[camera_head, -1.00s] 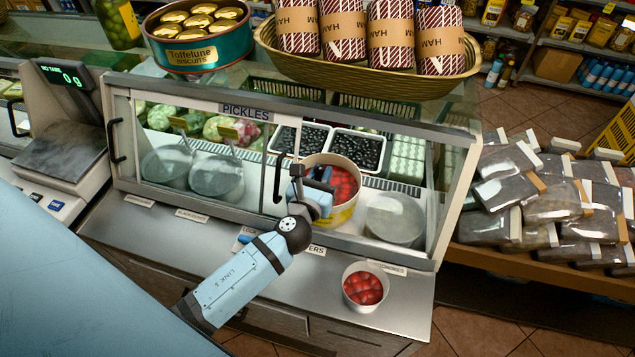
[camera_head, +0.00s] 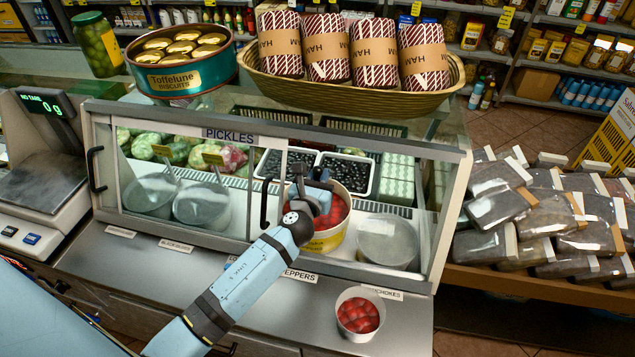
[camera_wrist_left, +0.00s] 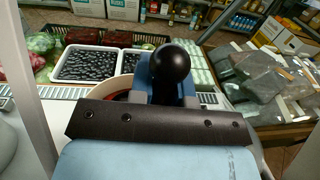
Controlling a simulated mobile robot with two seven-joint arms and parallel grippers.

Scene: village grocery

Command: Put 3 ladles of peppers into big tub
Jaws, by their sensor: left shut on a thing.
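A large white and yellow tub (camera_head: 329,242) of red peppers (camera_head: 335,206) stands inside the display case, behind the open part of its front. A smaller white tub (camera_head: 360,326) on the steel counter also holds red peppers (camera_head: 357,314). My left gripper (camera_head: 316,196) is at the large tub's near left rim and hides part of it. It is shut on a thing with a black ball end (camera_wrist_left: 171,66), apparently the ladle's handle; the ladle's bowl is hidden. In the left wrist view the tub's rim (camera_wrist_left: 117,96) shows left of the gripper. My right gripper is not in view.
The case's door frame and handle (camera_head: 265,203) stand close left of my left gripper. A lidded container (camera_head: 387,241) is right of the large tub, and olive trays (camera_head: 345,173) are behind it. A ham basket (camera_head: 350,90) sits on top. The counter left of the small tub is mostly clear.

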